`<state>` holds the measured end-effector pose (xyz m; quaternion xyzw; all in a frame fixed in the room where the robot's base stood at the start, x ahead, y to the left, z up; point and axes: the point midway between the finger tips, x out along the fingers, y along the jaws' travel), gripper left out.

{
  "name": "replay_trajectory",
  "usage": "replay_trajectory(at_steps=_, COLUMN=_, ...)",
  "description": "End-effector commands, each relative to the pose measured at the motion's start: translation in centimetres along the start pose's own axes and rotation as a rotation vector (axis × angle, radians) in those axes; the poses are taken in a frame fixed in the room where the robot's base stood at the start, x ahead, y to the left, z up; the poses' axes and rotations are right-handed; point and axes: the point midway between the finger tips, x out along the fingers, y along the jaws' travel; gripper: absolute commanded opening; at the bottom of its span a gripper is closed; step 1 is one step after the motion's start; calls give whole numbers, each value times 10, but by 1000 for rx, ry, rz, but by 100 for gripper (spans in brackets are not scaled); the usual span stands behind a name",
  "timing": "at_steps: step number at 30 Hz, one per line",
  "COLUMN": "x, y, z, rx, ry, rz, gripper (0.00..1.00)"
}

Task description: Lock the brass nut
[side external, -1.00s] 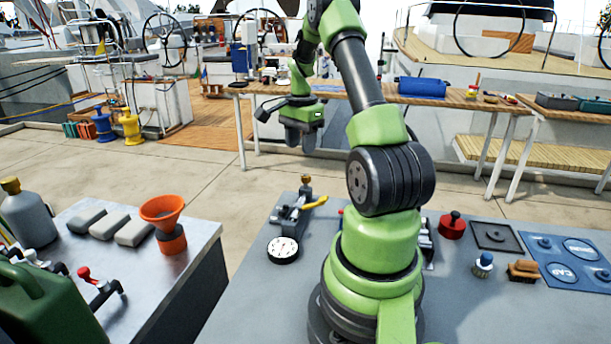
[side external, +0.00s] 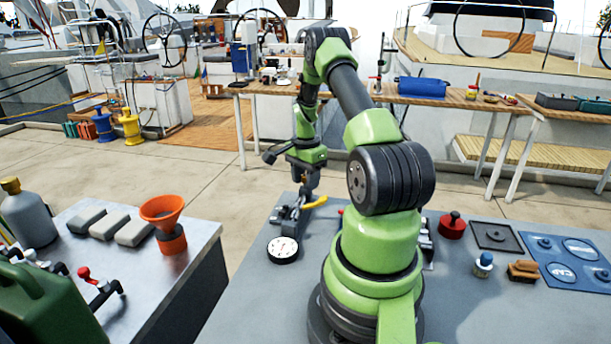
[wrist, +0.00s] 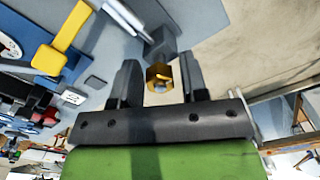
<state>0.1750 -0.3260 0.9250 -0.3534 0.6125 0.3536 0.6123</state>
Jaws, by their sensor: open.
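The brass nut (wrist: 159,77) shows in the wrist view as a gold hexagonal piece on a grey fixture (wrist: 160,44). It lies between the two dark fingers of my gripper (wrist: 158,82), with a gap on each side. My gripper is open. In the side view my gripper (side external: 308,185) points down over the fixture (side external: 284,216) on the grey bench, and it hides the nut there. A yellow handle (side external: 316,202) sticks out to the right of the fixture. The yellow handle also shows at the upper left in the wrist view (wrist: 62,40).
A round dial gauge (side external: 283,250) lies in front of the fixture. An orange funnel (side external: 162,210) stands on the left table.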

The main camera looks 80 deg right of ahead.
Motion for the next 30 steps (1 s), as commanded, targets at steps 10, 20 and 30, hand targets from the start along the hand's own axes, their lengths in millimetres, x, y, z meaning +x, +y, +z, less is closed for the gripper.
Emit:
replay_trajectory(at_steps=10, x=1, y=0, z=0, rx=0, ry=0, rz=-1, gripper=24)
replay_trajectory(at_steps=20, x=1, y=0, z=0, rx=143, ry=0, rz=0, gripper=10)
replay_trajectory(at_steps=30, x=0, y=0, z=0, rx=389, ry=0, rz=0, gripper=10)
